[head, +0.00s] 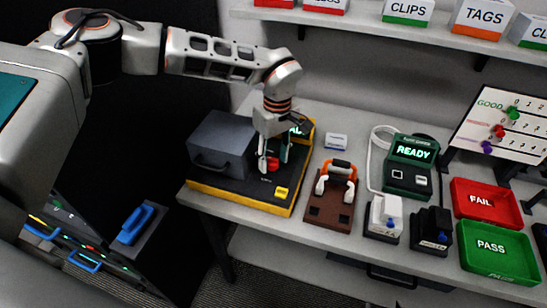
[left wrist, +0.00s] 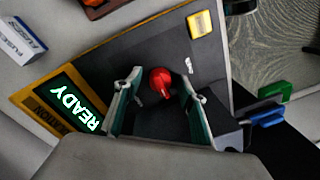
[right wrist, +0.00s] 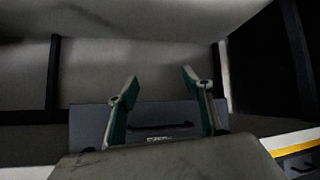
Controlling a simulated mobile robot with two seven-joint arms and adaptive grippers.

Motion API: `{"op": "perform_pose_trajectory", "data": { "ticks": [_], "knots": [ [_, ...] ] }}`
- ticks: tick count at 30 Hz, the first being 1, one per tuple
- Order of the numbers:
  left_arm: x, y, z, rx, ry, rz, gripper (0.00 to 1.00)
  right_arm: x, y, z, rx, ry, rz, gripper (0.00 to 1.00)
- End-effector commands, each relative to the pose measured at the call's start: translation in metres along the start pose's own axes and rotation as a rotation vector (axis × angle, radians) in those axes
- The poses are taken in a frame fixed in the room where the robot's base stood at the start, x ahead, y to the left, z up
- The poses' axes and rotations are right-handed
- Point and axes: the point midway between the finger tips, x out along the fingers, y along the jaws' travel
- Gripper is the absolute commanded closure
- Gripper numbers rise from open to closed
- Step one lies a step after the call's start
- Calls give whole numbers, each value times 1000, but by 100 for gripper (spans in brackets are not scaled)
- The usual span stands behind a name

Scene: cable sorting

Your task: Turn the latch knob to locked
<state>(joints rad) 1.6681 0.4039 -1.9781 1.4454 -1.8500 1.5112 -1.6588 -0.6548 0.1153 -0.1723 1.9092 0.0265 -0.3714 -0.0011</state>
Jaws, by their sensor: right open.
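The red latch knob (head: 272,164) sits on the dark top of a yellow-edged station (head: 241,201). In the left wrist view the knob (left wrist: 160,80) is round with a raised grip, and a small white mark (left wrist: 189,65) lies beside it. My left gripper (head: 273,160) points down over the knob. Its fingers (left wrist: 160,72) stand apart on both sides of the knob, with a gap visible on each side. The station's screen (left wrist: 67,109) reads READY in the left wrist view. My right gripper (right wrist: 158,83) is open and empty, away from the knob.
A brown fixture with orange handle (head: 331,207), a green READY tester (head: 408,170), and FAIL (head: 484,203) and PASS (head: 497,250) trays are to the right.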

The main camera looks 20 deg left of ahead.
Motion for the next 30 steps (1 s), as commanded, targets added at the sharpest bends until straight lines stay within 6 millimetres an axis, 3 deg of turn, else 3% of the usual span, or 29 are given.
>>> {"op": "perform_pose_trajectory", "data": {
  "ticks": [7,21,30],
  "knots": [
    [-12,0,0,-1,0,1,59,-1,1,2,-3,-3,1,50],
    [-100,0,0,-1,1,2,59,0,2,0,-4,-1,1,50],
    [-120,0,0,1,0,0,59,0,2,0,-5,0,0,50]
  ]
}}
